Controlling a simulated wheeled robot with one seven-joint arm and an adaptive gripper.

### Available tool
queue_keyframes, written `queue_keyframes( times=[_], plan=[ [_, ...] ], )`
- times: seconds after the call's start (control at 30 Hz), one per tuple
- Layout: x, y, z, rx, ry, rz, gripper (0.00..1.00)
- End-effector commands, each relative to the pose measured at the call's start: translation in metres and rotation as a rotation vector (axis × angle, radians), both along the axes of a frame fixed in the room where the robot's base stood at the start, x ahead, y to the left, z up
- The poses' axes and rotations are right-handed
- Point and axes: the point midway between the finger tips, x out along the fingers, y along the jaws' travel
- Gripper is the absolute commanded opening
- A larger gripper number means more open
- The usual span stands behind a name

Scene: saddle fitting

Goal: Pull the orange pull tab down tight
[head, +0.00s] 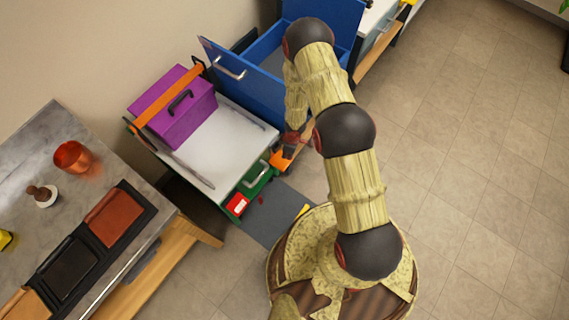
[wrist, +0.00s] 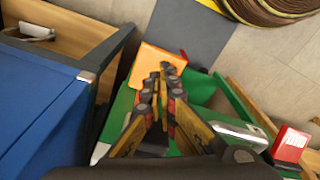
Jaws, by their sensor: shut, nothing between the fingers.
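The orange pull tab (head: 280,161) shows at the front corner of the green-edged cabinet, just beyond my gripper. In the wrist view the orange tab (wrist: 148,62) is a flat piece right behind and around my fingertips. My gripper (wrist: 163,72) is shut and empty, its fingertips overlapping the tab in the picture; I cannot tell whether they touch it. In the head view my gripper (head: 291,142) is small and partly hidden by my arm. An orange strap (head: 168,94) crosses a purple case (head: 176,112) on the cabinet's white top (head: 225,150).
A blue cabinet (head: 254,80) with an open door and drawer stands close behind my gripper. A silver handle (head: 258,174) and a red-and-white tag (head: 237,204) are on the green front. A grey counter (head: 55,125) stands at left. The tiled floor at right is clear.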

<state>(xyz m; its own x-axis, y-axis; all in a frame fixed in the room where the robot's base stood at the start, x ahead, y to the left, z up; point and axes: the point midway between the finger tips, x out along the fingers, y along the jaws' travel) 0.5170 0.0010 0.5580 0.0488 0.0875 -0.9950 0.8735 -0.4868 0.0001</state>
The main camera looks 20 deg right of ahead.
Motion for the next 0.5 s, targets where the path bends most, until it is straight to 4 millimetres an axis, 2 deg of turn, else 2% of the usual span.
queue_keyframes(
  times=[0.5],
  plan=[
    [0.002,0.004,-0.057,-0.001,0.0,0.0,0.0]
  ],
)
